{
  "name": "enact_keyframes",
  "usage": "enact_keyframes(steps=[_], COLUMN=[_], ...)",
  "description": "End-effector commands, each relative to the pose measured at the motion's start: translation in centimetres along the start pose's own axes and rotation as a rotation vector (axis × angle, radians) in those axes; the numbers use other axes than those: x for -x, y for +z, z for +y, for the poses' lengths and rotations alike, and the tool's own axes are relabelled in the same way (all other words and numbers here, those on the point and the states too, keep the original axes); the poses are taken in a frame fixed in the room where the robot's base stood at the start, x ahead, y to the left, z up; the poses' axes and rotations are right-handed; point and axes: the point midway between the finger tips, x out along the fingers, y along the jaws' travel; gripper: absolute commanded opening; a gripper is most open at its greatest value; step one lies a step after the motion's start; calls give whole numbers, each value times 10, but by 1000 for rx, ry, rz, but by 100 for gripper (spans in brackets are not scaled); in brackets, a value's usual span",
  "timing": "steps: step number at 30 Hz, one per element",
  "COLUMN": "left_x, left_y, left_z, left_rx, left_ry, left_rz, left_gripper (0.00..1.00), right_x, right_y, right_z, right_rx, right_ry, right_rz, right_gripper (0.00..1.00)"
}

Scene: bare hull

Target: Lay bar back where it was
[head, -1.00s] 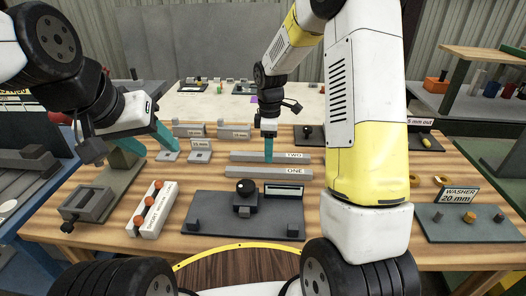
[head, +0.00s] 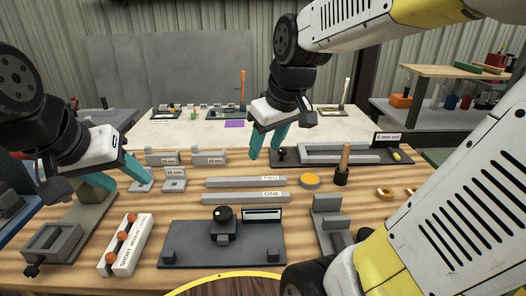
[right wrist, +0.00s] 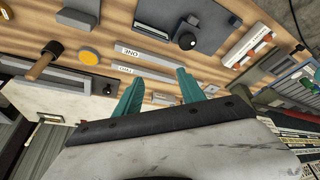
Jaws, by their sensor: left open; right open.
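Two long grey bars lie side by side on the wooden bench: bar TWO (head: 232,183) behind and bar ONE (head: 230,198) in front. In the right wrist view, bar TWO (right wrist: 139,70) and bar ONE (right wrist: 158,59) show beyond the fingers. My right gripper (head: 265,152) is open and empty, raised above the bench behind the bars; its teal fingers also show in the right wrist view (right wrist: 160,77). My left gripper (head: 130,184) is open at the left, close to a small grey block; nothing shows between its fingers.
Labelled grey blocks (head: 174,180) stand behind the bars at left. A dark fixture plate (head: 190,245) with a black knob lies in front. A white rack (head: 128,250) holds orange balls. To the right are a yellow disc (head: 309,181), a wooden-handled tool (head: 343,165) and a grey bracket (head: 328,222).

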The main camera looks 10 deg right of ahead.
Motion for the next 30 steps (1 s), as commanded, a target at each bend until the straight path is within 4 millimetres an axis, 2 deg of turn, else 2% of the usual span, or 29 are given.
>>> enact_keyframes(steps=[1,3,9,14,30], left_x=[0,0,0,0,0], left_y=[0,0,0,0,0], left_z=[0,0,0,0,0], left_rx=[0,0,0,0,0], left_ry=[0,0,0,0,0], left_rz=[0,0,0,0,0], left_gripper=[51,51,51,51,51], right_x=[11,21,33,35,35], right_y=[12,26,52,57,57], right_z=[-5,-12,-26,-29,-29], right_rx=[-67,-161,-336,-377,-376], right_ry=[4,2,-13,-19,-18], right_rz=[38,81,158,173,173], right_gripper=[47,47,47,47,47])
